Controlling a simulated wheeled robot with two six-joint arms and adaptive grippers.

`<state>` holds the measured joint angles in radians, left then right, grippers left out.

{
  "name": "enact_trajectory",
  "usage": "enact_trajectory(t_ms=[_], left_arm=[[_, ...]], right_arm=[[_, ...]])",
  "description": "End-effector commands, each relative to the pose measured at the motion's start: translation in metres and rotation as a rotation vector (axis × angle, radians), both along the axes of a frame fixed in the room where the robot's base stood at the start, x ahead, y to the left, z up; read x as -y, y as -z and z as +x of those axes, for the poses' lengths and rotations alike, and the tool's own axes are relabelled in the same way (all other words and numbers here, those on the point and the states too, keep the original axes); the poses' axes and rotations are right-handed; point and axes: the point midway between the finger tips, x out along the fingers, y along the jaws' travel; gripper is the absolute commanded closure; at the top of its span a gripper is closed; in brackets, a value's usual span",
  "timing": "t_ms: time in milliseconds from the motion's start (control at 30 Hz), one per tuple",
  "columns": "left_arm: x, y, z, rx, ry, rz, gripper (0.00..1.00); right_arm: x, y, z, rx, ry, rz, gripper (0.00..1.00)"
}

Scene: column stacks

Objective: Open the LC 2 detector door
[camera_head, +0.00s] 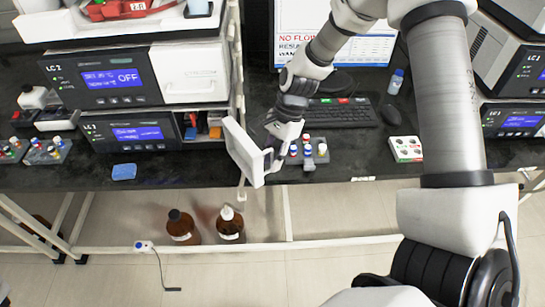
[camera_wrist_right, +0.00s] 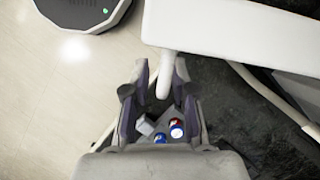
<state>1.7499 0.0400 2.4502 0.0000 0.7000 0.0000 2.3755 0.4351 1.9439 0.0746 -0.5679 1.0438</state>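The lower module of the left stack (camera_head: 128,136) has a lit blue display, and its small label is hard to read. A white door panel (camera_head: 240,150) stands swung out at its right side, and its bay with coloured items shows. The module above, labelled LC 2 (camera_head: 95,82), reads OFF. My right gripper (camera_head: 274,146) is beside the panel's right face. In the right wrist view, the white handle (camera_wrist_right: 166,78) of the panel (camera_wrist_right: 240,30) lies between the fingers (camera_wrist_right: 161,75), with a gap visible at the left finger. My left gripper is out of view.
A vial rack (camera_head: 308,155) stands on the dark bench just right of the gripper. A keyboard (camera_head: 340,112), mouse (camera_head: 394,111) and white box (camera_head: 406,149) are further right. Two brown bottles (camera_head: 182,228) (camera_head: 230,226) stand below the bench. A blue sponge (camera_head: 124,171) is near the edge.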

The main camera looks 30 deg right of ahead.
Motion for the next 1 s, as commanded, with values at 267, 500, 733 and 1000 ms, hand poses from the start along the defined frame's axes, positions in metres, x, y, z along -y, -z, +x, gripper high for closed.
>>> enact_trajectory(t_ms=[267,500,733,1000], left_arm=[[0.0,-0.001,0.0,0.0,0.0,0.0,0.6],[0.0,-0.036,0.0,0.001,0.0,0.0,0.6],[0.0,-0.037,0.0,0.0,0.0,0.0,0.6],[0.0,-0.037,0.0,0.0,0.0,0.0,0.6]], right_arm=[[0.0,0.0,0.0,-0.001,-0.003,0.0,1.0],[0.019,-0.006,0.006,-0.002,-0.13,-0.002,1.0],[0.025,0.001,0.008,0.0,-0.184,-0.002,1.0],[0.025,0.001,0.008,0.0,-0.183,-0.002,0.66]])
